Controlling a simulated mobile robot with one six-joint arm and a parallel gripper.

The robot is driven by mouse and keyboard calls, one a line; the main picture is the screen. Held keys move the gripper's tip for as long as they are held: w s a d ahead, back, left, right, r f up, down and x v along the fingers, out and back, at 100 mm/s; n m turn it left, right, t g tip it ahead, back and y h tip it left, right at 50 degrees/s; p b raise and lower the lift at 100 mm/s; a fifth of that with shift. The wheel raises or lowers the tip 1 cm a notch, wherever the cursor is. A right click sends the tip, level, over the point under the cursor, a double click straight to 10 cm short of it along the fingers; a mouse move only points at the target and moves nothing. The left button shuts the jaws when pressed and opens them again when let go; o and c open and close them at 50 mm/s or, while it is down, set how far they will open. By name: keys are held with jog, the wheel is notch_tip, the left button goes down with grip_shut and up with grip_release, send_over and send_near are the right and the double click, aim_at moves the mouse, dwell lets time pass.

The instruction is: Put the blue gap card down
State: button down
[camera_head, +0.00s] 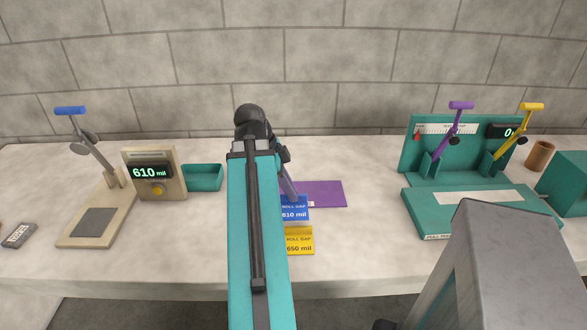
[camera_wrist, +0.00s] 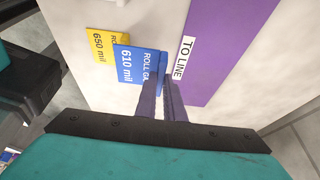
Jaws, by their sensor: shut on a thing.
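The blue gap card (camera_head: 294,210) reads "ROLL GAP 610 mil" and faces the head camera, just behind the yellow card. In the wrist view the blue card (camera_wrist: 128,65) has its edge between my fingertips. My gripper (camera_head: 290,194) is shut on it from above; its fingers also show in the wrist view (camera_wrist: 163,82). The card looks upright, at or very near the table top; I cannot tell whether it touches. My arm hides part of the table to its left.
A yellow gap card (camera_head: 299,242), "650 mil", stands near the table's front edge. A beige press (camera_head: 160,178) showing 610 mil and a teal tray (camera_head: 203,178) are left. A teal two-lever station (camera_head: 425,220) is right.

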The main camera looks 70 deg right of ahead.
jog(key=shift+w+d+p, duration=0.1)
jog(key=shift+d+p, duration=0.3)
jog(key=shift+p, duration=3.9)
jog(key=w+d+p, duration=0.1)
jog(key=d, duration=0.3)
jog(key=w+d+f+p, duration=0.1)
jog(key=d, duration=0.3)
jog(key=w+d+p, duration=0.1)
jog(key=d+p, duration=0.1)
jog(key=d, duration=0.2)
jog(key=shift+w+d+f, duration=0.2)
jog(key=shift+w+d, duration=0.15)
jog(key=shift+d, duration=0.05)
jog(key=shift+f, duration=0.2)
jog(key=shift+f+p, duration=0.85)
jog(key=shift+f, duration=0.75)
jog(key=shift+f, duration=0.2)
jog(key=c, duration=1.9)
grip_release()
jog(key=shift+r, duration=0.1)
jog(key=shift+o, duration=0.2)
